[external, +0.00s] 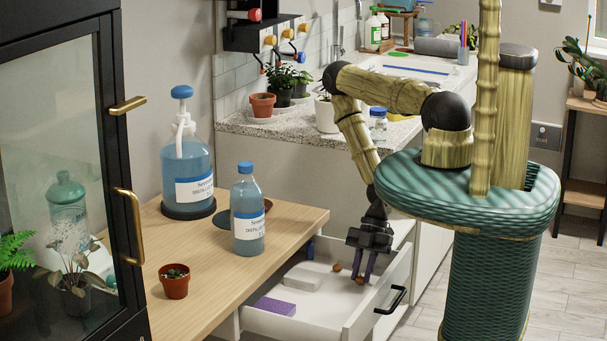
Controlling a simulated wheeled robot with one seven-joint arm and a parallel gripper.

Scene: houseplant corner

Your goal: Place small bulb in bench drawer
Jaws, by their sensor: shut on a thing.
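The bench drawer (346,333) is pulled open below the wooden bench top. My gripper (362,274) reaches down into the drawer, its dark fingers pointing down. It is shut on a small brown bulb (360,281) at the fingertips. The bulb is inside the drawer's outline, low over its floor; I cannot tell whether it touches the floor. Another small orange-brown bulb (336,267) shows in the drawer just left of my fingers.
The drawer also holds a pale block (303,277) and a purple block (275,306). On the bench stand a blue bottle (247,215), a pump bottle (187,168) and a small potted plant (174,281). A glass cabinet (55,190) stands at left.

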